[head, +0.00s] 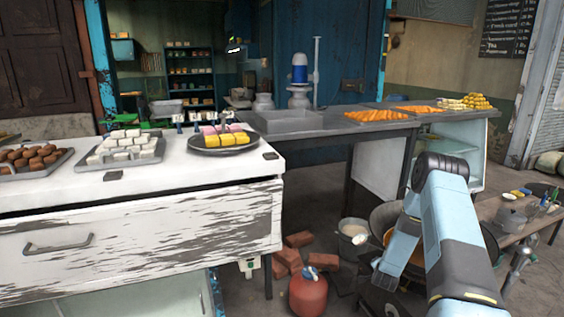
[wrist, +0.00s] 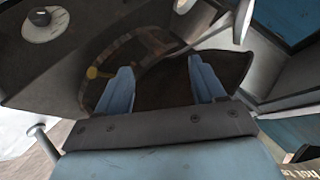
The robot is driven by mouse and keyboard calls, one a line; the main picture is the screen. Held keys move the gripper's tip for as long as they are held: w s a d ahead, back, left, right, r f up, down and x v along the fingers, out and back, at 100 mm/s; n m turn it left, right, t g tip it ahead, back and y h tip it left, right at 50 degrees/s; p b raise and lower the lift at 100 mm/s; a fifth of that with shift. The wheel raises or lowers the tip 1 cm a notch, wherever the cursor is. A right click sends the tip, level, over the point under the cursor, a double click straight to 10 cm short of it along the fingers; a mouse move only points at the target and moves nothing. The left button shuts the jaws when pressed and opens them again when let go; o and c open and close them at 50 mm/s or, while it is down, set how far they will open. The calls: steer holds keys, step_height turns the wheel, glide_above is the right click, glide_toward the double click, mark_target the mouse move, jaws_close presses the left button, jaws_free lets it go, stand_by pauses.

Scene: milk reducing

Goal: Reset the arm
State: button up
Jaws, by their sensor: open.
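My arm (head: 452,240) reaches in from the lower right of the head view, with its bend up high and the lower part pointing down to the left. My gripper shows in the wrist view (wrist: 157,88) with two blue fingers set wide apart and nothing between them. Beyond the fingers lies a dark, rounded, pan-like hollow with a brownish inside (wrist: 150,55). In the head view the gripper end is near a dark pan (head: 385,220), low beside the counter; the arm hides part of it.
A white worn counter (head: 140,235) with trays of sweets fills the left. A long grey table (head: 340,130) stands behind. A pot (head: 352,238), bricks (head: 288,258) and a red gas cylinder (head: 308,295) are on the floor. A low table (head: 515,215) stands at right.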

steer(key=s+a+r+n+g+y, duration=0.1)
steer(key=a+r+n, duration=0.25)
steer(key=r, duration=1.25)
steer(key=s+a+r+n+y, duration=0.15)
steer(key=a+r, duration=0.35)
steer(key=r, duration=1.1)
steer(key=s+a+r+n+g, duration=0.1)
steer(key=s+a+r+n, duration=0.15)
steer(key=s+r, duration=0.45)
steer(key=s+a+r+n+g, duration=0.1)
steer(key=s+a+r+n, duration=0.3)
steer(key=r, duration=0.6)
steer(key=s+a+r, duration=0.1)
steer(key=s+r, duration=0.2)
steer(key=s, duration=0.8)
steer(key=s+a+r+n+g, duration=0.1)
steer(key=s+r, duration=0.2)
steer(key=s, duration=0.8)
steer(key=s+a+r+n+g+y, duration=0.1)
steer(key=s+r, duration=0.1)
steer(key=s, duration=0.9)
steer(key=shift+s+a+r, duration=0.2)
steer(key=shift+s+r, duration=0.15)
steer(key=shift+r, duration=0.05)
